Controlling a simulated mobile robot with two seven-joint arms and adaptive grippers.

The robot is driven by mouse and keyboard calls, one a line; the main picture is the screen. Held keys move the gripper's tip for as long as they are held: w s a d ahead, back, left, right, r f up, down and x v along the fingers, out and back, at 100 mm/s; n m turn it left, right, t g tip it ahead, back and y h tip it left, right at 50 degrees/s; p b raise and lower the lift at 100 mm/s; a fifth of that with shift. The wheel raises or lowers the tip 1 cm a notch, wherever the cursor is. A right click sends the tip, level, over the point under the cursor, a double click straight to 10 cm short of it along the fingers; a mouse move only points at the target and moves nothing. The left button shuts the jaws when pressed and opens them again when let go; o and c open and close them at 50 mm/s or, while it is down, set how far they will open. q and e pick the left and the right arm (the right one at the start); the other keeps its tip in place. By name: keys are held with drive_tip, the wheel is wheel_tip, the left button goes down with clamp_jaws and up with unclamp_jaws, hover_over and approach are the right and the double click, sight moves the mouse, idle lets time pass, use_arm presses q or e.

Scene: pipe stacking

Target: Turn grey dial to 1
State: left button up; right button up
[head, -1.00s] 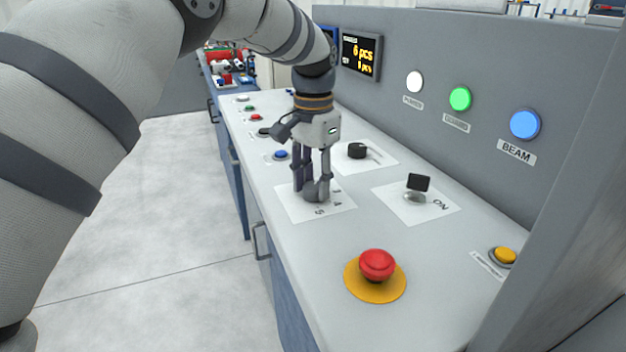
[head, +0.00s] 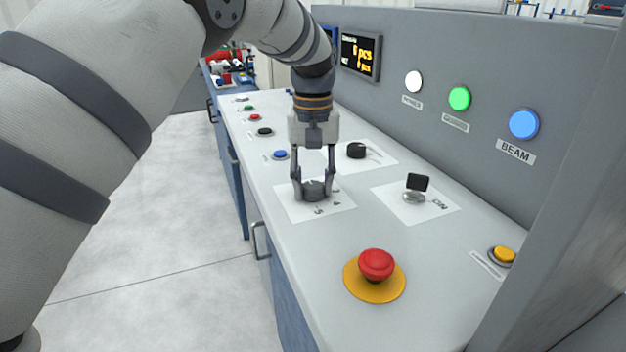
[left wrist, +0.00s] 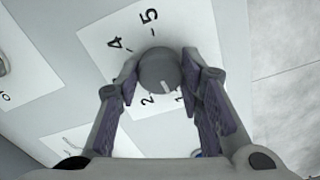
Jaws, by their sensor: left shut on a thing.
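The grey dial (head: 314,189) sits on a white numbered plate (head: 341,206) on the console top. It also shows in the left wrist view (left wrist: 159,68). There its white pointer mark points down, between the 2 and the 1. The 4 and 5 show on the plate; the 3 is hidden. My left gripper (head: 313,190) reaches down from above with one finger on each side of the dial, shut on it. It also shows in the left wrist view (left wrist: 160,75). My right gripper is not in view.
A black dial (head: 356,150) and a black switch (head: 417,183) stand beside the plate. A red mushroom button (head: 376,264) is nearer, and a blue button (head: 281,154) is at the left edge. An upright panel with lit buttons (head: 524,124) runs along the right.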

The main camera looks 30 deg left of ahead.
sight(313, 185)
use_arm(q)
drive_tip(key=shift+n, duration=0.5)
drive_tip(key=o, duration=1.2)
drive_tip(key=shift+c, duration=0.2)
drive_tip(key=shift+r, duration=0.1)
wheel_tip(313, 185, up, 12)
